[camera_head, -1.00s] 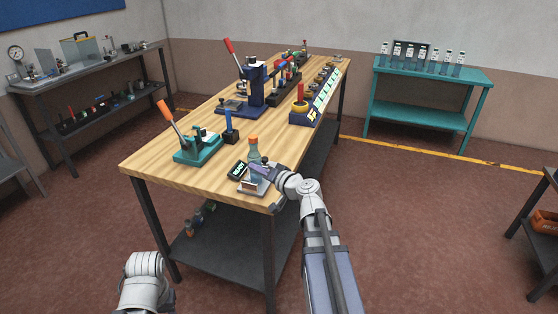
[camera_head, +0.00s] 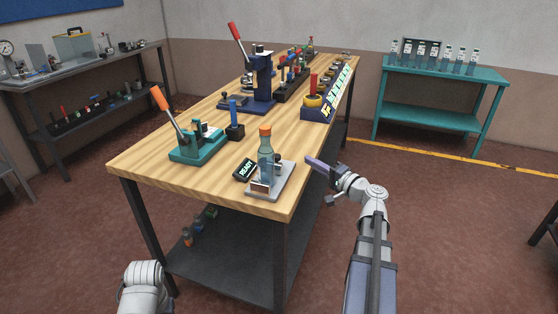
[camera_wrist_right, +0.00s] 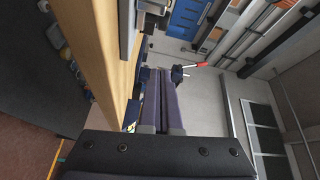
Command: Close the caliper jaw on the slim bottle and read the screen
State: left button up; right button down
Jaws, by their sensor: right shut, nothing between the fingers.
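The slim bottle (camera_head: 265,148), pale blue-green with an orange cap, stands upright on the light grey caliper base (camera_head: 272,186) near the table's front right corner. The caliper jaw parts sit around the bottle's foot; I cannot tell whether the jaw touches it. The small dark screen (camera_head: 246,169) left of the bottle reads "READY". My right gripper (camera_head: 309,160) is shut and empty, to the right of the bottle and apart from it, by the table's right edge. It also shows in the right wrist view (camera_wrist_right: 161,75). My left gripper is out of view.
A teal press with an orange lever (camera_head: 198,142) and a blue-handled block (camera_head: 235,125) stand left of the caliper. A dark blue lever press (camera_head: 262,85) and a yellow-marked rack (camera_head: 318,110) stand farther back. The wooden table's (camera_head: 150,160) front left is clear.

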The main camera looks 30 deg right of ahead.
aim_at(282, 165)
jog(key=x, duration=0.6)
jog(key=d+x, duration=0.1)
jog(key=x, duration=0.2)
jog(key=shift+w+a, duration=0.15)
jog(key=shift+w, duration=0.35)
jog(key=shift+s+a+f, duration=0.1)
jog(key=shift+s+a, duration=0.25)
jog(key=shift+a, duration=0.2)
jog(key=shift+s+a+f, duration=0.15)
jog(key=shift+s+a, duration=0.2)
jog(key=shift+a, duration=0.2)
jog(key=shift+s+a, duration=0.4)
jog(key=shift+a, duration=0.25)
jog(key=shift+a, duration=0.1)
jog(key=s+a, duration=0.3)
jog(key=shift+s+a, duration=0.1)
jog(key=shift+a, duration=0.2)
jog(key=shift+d, duration=0.1)
